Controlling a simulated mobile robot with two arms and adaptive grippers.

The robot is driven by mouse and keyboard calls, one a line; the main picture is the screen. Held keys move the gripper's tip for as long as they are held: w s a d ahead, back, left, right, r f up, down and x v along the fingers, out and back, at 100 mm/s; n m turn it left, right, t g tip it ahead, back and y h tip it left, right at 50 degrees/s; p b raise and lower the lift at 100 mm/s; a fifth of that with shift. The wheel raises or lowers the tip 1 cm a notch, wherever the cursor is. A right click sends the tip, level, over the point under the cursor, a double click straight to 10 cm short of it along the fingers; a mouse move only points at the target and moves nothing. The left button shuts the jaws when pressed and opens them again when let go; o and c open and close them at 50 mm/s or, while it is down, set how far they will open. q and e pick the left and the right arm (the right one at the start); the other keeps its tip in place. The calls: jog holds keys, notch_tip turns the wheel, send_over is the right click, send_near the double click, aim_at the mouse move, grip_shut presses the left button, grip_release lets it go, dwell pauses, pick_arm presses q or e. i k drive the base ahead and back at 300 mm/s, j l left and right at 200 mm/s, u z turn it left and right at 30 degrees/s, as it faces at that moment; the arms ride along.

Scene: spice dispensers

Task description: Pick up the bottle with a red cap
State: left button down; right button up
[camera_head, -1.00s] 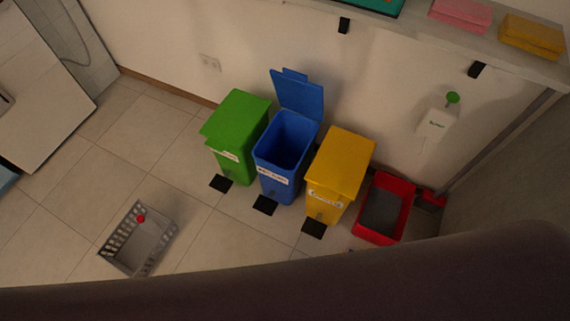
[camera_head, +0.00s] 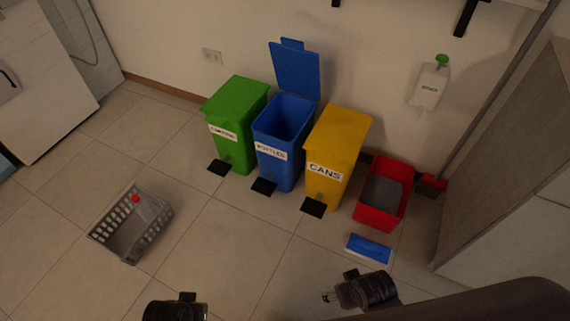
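A small red cap (camera_head: 136,199) shows inside the grey slatted basket (camera_head: 104,239) on the floor at the left. The bottle body below the cap is too pale and dim to make out clearly against the basket. My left gripper (camera_head: 175,309) is a dark shape cut by the bottom edge, right of and nearer than the basket. My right gripper (camera_head: 362,291) is at the lower right, farther from the basket. Both look clear of the basket. Their fingers are too dark and small to tell whether they are open or shut.
Green (camera_head: 233,115), blue (camera_head: 280,135) and yellow (camera_head: 335,145) bins stand along the wall; the blue lid is up. A red tub (camera_head: 377,217) and a blue flat item (camera_head: 369,248) lie right. A green-capped bottle (camera_head: 429,88) hangs on the wall. Tiles beside the basket are clear.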

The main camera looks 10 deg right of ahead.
aim_at(141, 207)
jog(key=u, duration=1.15)
jog(key=i, duration=0.15)
